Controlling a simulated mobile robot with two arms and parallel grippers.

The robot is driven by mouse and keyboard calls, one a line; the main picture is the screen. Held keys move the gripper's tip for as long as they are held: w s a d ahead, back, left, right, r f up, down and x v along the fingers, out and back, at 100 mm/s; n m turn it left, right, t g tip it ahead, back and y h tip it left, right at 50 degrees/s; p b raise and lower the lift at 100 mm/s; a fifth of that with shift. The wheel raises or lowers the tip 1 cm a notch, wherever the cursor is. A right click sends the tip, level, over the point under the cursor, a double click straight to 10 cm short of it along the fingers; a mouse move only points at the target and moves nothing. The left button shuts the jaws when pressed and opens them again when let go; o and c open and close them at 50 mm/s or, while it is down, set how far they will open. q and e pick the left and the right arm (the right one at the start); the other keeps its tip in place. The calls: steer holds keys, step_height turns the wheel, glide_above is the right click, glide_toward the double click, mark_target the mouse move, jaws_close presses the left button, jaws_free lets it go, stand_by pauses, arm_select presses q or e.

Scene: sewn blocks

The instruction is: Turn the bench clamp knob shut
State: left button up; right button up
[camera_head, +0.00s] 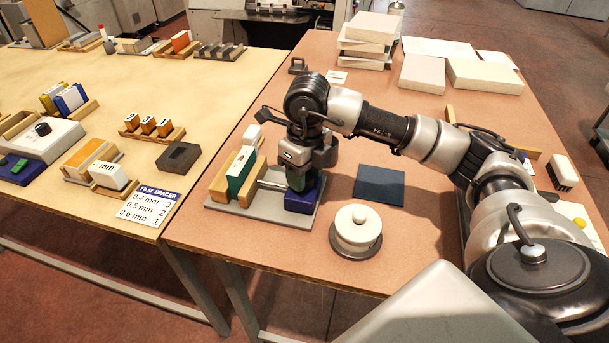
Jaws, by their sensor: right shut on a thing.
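The bench clamp stands near the front left of the brown table, on a grey base plate (268,222). Its wooden jaws (221,187) stand around a green block and white pieces (241,165). A metal rod (272,185) runs from the jaws towards a blue block (304,198) at the clamp's right end. My right gripper (297,168) points down just above the blue block and is shut on the clamp knob, which it mostly hides; a dark green part shows under the fingers. My left gripper is not in view.
A round white lidded pot (356,231) stands close to the clamp's right. A dark blue mat (379,186) lies behind it. White boxes (367,38) are stacked at the back. A second table on the left holds a film spacer card (149,204) and several block holders.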

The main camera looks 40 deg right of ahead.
mark_target(307, 174)
steer(key=shift+m, duration=0.7)
steer(key=o, duration=0.9)
steer(key=shift+d+r, duration=0.15)
steer(key=shift+r, duration=2.6)
steer(key=shift+d+r, duration=0.15)
steer(key=shift+r, duration=2.55)
